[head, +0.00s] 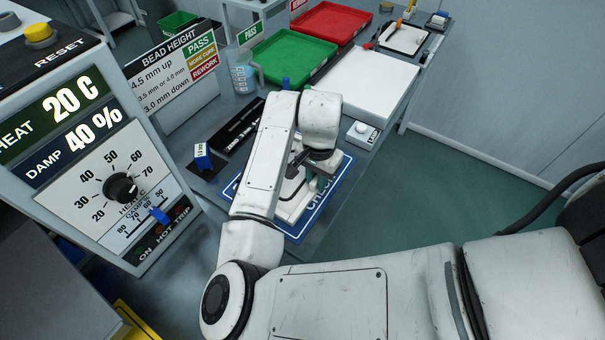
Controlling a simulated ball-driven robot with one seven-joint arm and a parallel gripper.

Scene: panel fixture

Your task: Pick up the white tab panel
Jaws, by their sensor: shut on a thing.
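My gripper (306,178) is over the blue mat (339,176) on the bench, partly hidden behind my own white arm. Its jaws are shut on a white piece (290,209), which looks like the white tab panel. The piece shows as a pale shape below the jaws, within the mat's outline. My arm hides much of it. I cannot tell whether it touches the mat or is held just above it.
A large white board (376,86), a green tray (292,57) and a red tray (331,23) lie farther back. A measuring jug (242,76) and a dark slotted rack (239,126) are left of my arm. A control box (115,175) stands at left.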

